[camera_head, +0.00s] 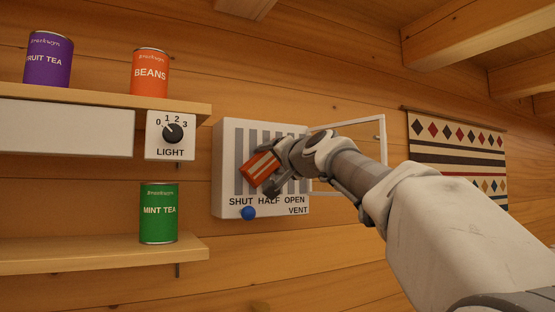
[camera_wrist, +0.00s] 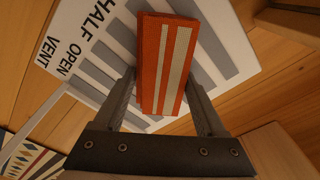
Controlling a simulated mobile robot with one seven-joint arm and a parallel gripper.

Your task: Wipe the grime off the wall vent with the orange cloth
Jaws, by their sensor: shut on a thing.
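The wall vent (camera_head: 227,187) is a white box with grey slats and the words SHUT, HALF, OPEN and VENT. Its blue knob (camera_head: 248,213) sits under SHUT. My gripper (camera_head: 268,178) is in front of the slats, shut on the orange cloth (camera_head: 260,168). The cloth is a folded block with white stripes, and it also shows between my fingers in the wrist view (camera_wrist: 151,65). I cannot tell whether the cloth touches the vent. No grime is clear on the slats in view. My gripper and arm hide the vent's right part.
A clear framed panel (camera_head: 382,150) stands out at the vent's right side, behind my arm. To the left are a light dial (camera_head: 172,133), shelves (camera_head: 188,250), and tins of fruit tea (camera_head: 48,60), beans (camera_head: 150,75) and mint tea (camera_head: 158,213). A patterned hanging (camera_head: 457,150) is on the right.

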